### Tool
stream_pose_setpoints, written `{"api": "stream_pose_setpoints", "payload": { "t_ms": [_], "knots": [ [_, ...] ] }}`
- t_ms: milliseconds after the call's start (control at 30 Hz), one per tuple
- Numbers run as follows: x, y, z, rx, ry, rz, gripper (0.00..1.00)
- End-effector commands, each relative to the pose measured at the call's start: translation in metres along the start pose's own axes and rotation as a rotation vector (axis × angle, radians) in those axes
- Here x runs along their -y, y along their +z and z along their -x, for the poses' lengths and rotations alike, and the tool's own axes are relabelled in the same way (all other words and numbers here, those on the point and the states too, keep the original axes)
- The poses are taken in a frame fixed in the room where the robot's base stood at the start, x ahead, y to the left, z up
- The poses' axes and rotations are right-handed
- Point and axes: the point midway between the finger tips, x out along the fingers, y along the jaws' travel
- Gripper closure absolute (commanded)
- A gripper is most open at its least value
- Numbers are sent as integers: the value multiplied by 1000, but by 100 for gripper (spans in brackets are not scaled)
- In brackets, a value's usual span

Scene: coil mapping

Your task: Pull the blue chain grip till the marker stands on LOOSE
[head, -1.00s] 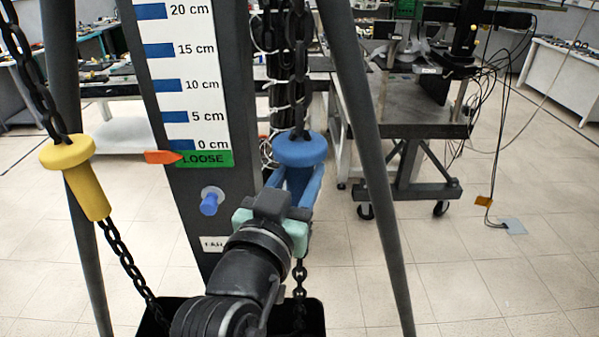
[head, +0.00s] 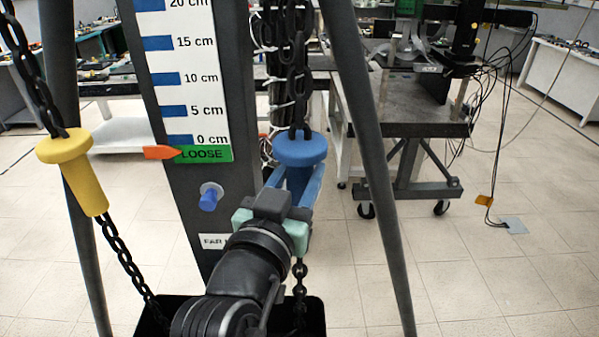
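The blue chain grip (head: 300,151) hangs on a dark chain right of the post. My gripper (head: 297,205) reaches up from below. Its blue fingers stand on both sides of the grip's lower stem, and they appear closed around it. The palm hides part of the contact. The orange marker (head: 159,153) points right at the green LOOSE band (head: 204,155), just below the 0 cm line. The white scale (head: 182,75) with blue bars runs up the post.
A yellow chain grip (head: 72,170) hangs on a chain at left. A blue knob (head: 209,198) sticks out of the post above a partly hidden label. Grey legs (head: 368,170) flank the post. A black bin (head: 316,316) lies below. A wheeled cart stands behind on tiled floor.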

Motion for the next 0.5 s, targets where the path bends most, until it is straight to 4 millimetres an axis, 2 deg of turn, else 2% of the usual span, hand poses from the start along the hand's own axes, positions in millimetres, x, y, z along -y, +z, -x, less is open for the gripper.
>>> {"api": "stream_pose_setpoints", "payload": {
  "t_ms": [33, 267, 500],
  "knots": [
    [0, 13, 0, 4, 1, 0, 100],
    [-1, 54, 0, 7, 2, 1, 100],
    [-1, 111, 0, 11, 2, 2, 100]
  ]
}}
